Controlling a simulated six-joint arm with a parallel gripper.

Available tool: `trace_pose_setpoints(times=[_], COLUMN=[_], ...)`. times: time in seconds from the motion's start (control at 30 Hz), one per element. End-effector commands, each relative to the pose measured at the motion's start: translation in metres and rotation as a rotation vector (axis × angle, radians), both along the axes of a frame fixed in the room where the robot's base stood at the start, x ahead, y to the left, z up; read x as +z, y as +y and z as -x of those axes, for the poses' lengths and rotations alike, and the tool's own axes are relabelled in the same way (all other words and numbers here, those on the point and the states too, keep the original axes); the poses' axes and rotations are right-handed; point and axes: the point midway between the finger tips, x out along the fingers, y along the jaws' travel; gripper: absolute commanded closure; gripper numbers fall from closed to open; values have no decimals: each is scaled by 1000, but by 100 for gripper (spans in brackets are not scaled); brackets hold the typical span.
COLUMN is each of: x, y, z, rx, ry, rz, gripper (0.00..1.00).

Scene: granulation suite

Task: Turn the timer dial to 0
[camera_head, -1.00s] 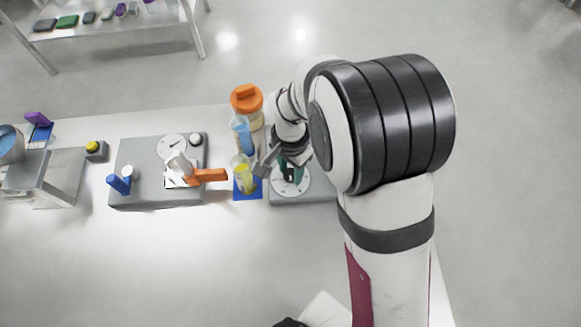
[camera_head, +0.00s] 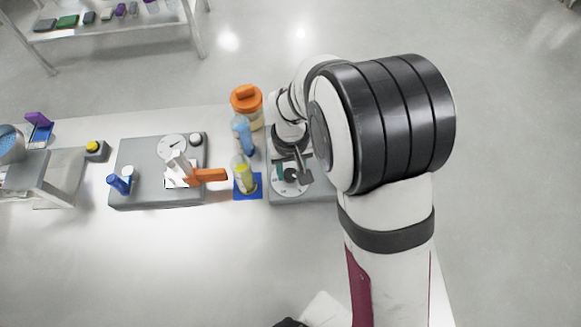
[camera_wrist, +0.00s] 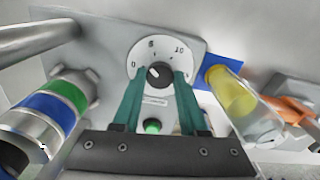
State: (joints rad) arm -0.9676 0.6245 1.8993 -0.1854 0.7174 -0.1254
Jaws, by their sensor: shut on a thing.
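The timer dial (camera_wrist: 152,50) is a white round plate marked 0, 5 and 10 on a grey panel. The 0 is at left, the 5 at top and the 10 at upper right in the wrist view. Its small black knob (camera_wrist: 159,73) has a pale mark on its left part; the exact heading is hard to read. My gripper (camera_wrist: 160,76) has its teal fingers on either side of the knob and is shut on it. In the head view, the dial plate (camera_head: 283,187) is partly hidden by my gripper (camera_head: 291,174).
A green button (camera_wrist: 152,126) sits below the dial. A yellow-filled clear container (camera_head: 245,178) stands on a blue mat (camera_head: 257,193) close left of the panel. A blue-filled bottle (camera_head: 242,135) and an orange-lidded jar (camera_head: 246,100) stand behind. An orange-handled object (camera_head: 208,175) lies farther left.

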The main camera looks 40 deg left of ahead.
Motion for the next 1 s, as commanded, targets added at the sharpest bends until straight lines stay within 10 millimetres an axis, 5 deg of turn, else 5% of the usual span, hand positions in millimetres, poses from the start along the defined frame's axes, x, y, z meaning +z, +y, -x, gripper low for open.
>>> trace_pose_setpoints(times=[0.5, 1.0], x=[1, 1], y=[0, 0], z=[0, 0], rx=[447, 660], ry=[0, 0], rz=[0, 0], gripper=[100, 100])
